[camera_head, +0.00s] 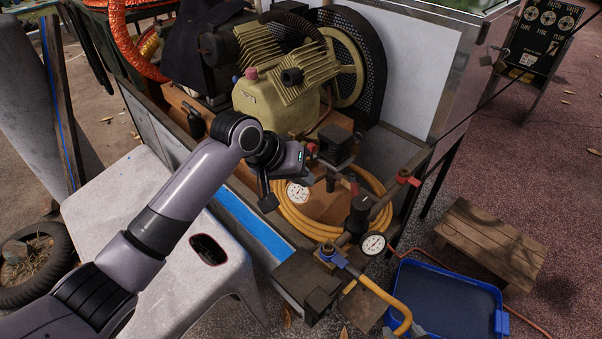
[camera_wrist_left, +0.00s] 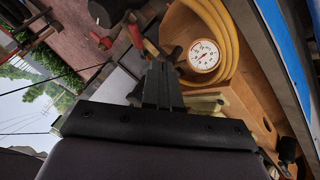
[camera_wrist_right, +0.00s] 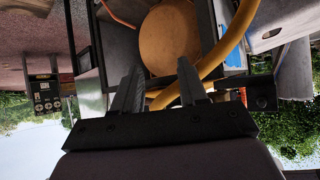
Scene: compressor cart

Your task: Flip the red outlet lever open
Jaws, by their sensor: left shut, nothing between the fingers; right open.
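A red lever handle (camera_head: 352,185) stands by the brass pipework at the front of the cart. It also shows in the left wrist view (camera_wrist_left: 150,48), just beyond the fingertips. I cannot tell whether they touch it. A second red handle (camera_head: 406,178) sits at the pipe end to the right; I cannot tell which is the outlet lever. My left gripper (camera_head: 328,183) is shut and empty, beside the white gauge (camera_head: 298,193). My right gripper (camera_wrist_right: 158,80) is open and empty, with the yellow hose (camera_wrist_right: 220,55) beyond its fingers.
The compressor (camera_head: 285,80) and its belt guard fill the back of the cart. Another gauge (camera_head: 373,243) and a blue valve handle (camera_head: 333,255) are at the front. A blue tray (camera_head: 445,300) and wooden stool (camera_head: 490,240) are at right; a white stool (camera_head: 125,190) is at left.

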